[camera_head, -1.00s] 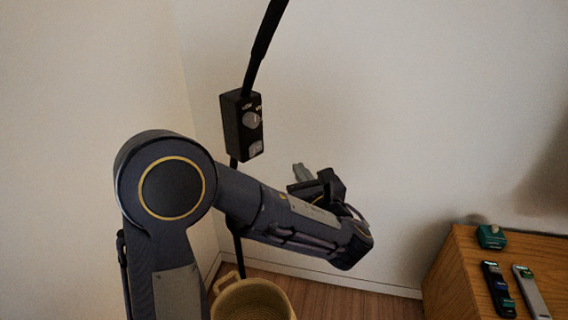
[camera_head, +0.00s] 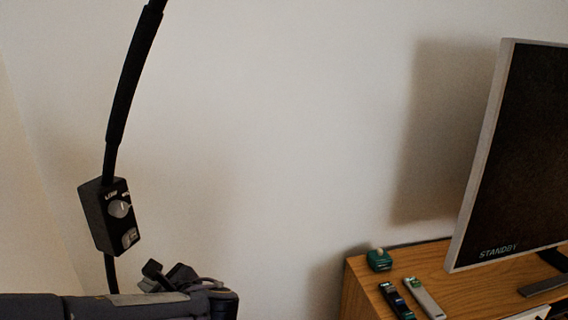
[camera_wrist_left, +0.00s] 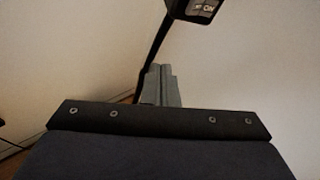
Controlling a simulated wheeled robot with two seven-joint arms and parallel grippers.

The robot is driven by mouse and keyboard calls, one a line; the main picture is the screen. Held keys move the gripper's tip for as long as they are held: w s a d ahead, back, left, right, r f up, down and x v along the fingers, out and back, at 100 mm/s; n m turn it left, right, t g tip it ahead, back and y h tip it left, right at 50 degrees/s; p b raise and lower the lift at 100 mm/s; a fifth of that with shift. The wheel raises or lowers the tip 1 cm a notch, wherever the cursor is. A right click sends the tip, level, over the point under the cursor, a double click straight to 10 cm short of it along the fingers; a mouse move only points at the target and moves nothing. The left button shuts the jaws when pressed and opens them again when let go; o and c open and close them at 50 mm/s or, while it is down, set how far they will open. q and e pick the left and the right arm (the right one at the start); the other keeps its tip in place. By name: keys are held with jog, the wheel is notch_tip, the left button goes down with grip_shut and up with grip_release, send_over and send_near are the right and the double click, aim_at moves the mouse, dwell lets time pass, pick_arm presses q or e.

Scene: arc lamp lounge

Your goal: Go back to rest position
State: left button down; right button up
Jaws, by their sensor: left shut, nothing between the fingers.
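My left gripper (camera_head: 152,269) is low at the left of the head view, at the end of my dark arm. Its fingers also show in the left wrist view (camera_wrist_left: 161,84), together and with nothing between them. The black lamp control box (camera_head: 110,215), with a grey knob and a lower switch, hangs on the lamp's dark stem (camera_head: 127,90) above and left of the gripper, apart from it. The box's lower end, with "ON" lettering, shows at the top of the wrist view (camera_wrist_left: 197,8). My right gripper is not in view.
A wooden cabinet (camera_head: 470,285) stands at the lower right. On it are a green box (camera_head: 379,260), a black remote (camera_head: 396,300), a grey remote (camera_head: 424,298) and a screen (camera_head: 520,150) reading "STANDBY". Bare wall fills the middle.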

pick_arm(q)
jog(key=s+a+f+n+g+h, duration=0.2)
jog(key=s+a+f+n+g, duration=0.15)
jog(key=s, duration=0.25)
jog(key=s+d+f+n+g+h, duration=0.1)
jog(key=s+d+f+n+h, duration=0.2)
jog(key=s+n+h, duration=0.3)
jog(key=s+d+f+n+g+h, duration=0.1)
jog(key=s+d+f+n+h, duration=0.15)
jog(key=s+n, duration=0.5)
jog(key=s+d+r+n+t+h, duration=0.2)
jog(key=d+n+t+h, duration=0.2)
jog(key=d+n+h, duration=0.15)
notch_tip(320, 180, up, 14)
jog(key=p, duration=1.4)
jog(key=shift+w+d+r+n, duration=0.15)
jog(key=shift+w+d+n, duration=0.15)
jog(key=shift+n, duration=0.15)
jog(key=shift+g, duration=0.25)
